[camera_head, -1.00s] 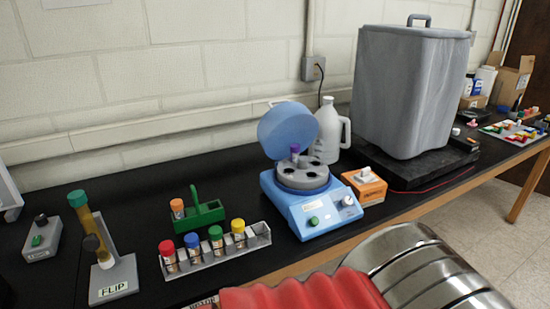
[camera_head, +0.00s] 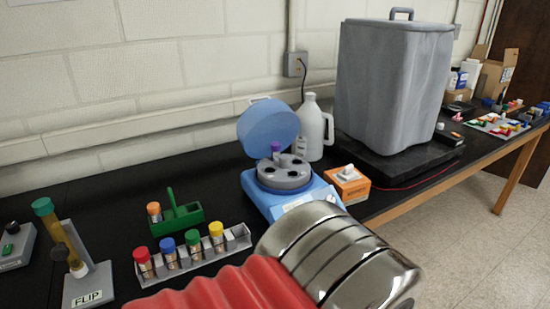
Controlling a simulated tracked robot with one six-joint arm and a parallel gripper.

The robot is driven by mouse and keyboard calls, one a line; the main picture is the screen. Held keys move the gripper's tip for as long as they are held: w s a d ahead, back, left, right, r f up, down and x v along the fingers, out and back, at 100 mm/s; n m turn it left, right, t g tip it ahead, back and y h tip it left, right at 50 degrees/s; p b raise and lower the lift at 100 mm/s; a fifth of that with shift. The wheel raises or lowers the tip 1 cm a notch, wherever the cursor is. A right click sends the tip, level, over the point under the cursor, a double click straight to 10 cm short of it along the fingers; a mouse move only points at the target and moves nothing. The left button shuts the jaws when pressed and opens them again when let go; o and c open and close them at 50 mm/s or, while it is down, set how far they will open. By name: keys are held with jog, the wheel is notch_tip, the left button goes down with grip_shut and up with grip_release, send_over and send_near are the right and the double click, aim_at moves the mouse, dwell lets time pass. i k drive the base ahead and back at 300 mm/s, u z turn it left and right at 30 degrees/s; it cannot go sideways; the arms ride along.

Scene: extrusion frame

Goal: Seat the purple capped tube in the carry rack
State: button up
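The purple capped tube (camera_head: 276,150) stands upright in the rotor of the blue centrifuge (camera_head: 262,192), whose round lid is open behind it. The green carry rack (camera_head: 182,217) with its upright handle stands on the bench left of the centrifuge. An orange capped tube (camera_head: 154,211) sits at its left end. My gripper's fingers are out of the picture. Only my red-sleeved, metallic arm shows at the bottom, covering the front right of the centrifuge.
A grey rack (camera_head: 236,237) with red, blue, green and yellow capped tubes stands in front of the carry rack. A tilted tube stand marked FLIP (camera_head: 88,287) is at left. An orange box (camera_head: 348,187), white jug (camera_head: 313,128) and large grey covered bin (camera_head: 385,90) stand to the right.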

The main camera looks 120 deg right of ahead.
aim_at(174, 219)
jog(key=u, duration=0.05)
jog(key=k, duration=2.75)
jog(key=z, duration=0.6)
jog(key=i, duration=0.8)
